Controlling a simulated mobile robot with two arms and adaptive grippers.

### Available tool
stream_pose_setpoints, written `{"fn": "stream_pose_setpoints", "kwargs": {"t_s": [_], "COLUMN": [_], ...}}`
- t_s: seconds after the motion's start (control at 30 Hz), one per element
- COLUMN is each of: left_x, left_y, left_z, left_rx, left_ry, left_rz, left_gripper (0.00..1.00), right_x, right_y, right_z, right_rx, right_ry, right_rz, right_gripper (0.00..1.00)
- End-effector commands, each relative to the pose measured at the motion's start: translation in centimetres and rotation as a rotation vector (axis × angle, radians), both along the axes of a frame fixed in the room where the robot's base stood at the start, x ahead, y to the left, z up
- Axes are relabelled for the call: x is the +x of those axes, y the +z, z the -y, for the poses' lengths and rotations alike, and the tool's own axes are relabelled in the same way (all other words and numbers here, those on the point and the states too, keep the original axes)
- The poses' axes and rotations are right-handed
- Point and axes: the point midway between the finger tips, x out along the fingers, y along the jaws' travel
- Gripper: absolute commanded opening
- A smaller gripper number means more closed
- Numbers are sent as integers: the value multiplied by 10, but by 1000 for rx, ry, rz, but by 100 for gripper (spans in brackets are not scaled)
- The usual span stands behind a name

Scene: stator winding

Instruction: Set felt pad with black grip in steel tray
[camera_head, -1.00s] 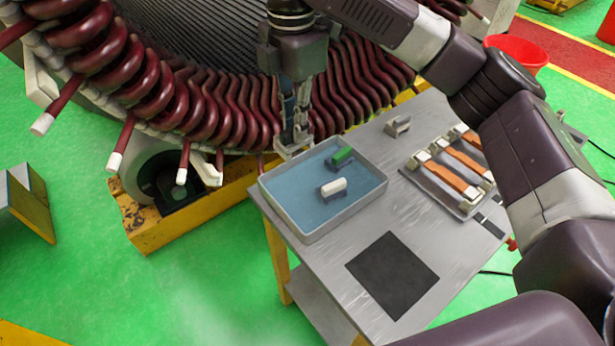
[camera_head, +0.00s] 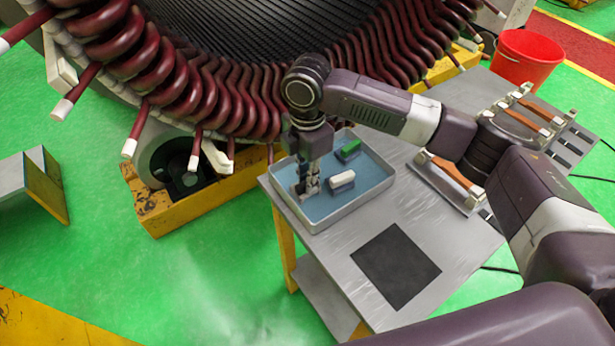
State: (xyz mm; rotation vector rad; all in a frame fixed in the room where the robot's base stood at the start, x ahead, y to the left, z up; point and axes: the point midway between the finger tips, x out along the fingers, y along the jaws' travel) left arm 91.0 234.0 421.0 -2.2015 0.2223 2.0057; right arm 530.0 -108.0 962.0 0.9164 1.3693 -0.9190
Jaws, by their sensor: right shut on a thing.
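The steel tray (camera_head: 375,198) is a shallow grey tray with a blue floor, on the back left of the metal table. Inside it lie a pad with a green grip (camera_head: 348,150) and a pad with a white grip (camera_head: 341,179). My right gripper (camera_head: 309,190) points down inside the left part of the tray, left of the white-grip pad. It is shut on the felt pad with black grip, which the fingers mostly hide; I cannot tell whether the pad touches the tray floor. My left gripper is not in view.
A black mat (camera_head: 396,266) lies on the table in front of the tray. A rack with orange bars (camera_head: 452,172) is at the right, partly behind my right arm. A red bucket (camera_head: 525,58) stands behind. The large stator (camera_head: 230,85) rises close behind the tray.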

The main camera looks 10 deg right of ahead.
Motion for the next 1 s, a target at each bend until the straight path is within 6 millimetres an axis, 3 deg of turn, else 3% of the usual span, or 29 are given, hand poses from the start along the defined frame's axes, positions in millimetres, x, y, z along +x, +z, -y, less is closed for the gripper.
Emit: {"fn": "stream_pose_setpoints", "kwargs": {"t_s": [0.37, 0.4, 0.53, 0.83, 1.0], "left_x": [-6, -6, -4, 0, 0], "left_y": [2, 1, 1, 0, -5], "left_z": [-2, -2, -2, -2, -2], "left_rx": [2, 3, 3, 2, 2], "left_ry": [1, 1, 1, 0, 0], "left_rz": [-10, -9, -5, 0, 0], "left_gripper": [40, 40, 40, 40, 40], "right_x": [0, 0, 0, 0, 1], "right_y": [-6, -6, -6, -4, 14], "right_z": [0, 0, 0, 0, -1], "right_rx": [1, 0, 0, 1, 3], "right_ry": [0, 0, 0, 1, 1], "right_rz": [1, 1, 1, 2, 5], "right_gripper": [0, 17, 30, 30, 30]}}
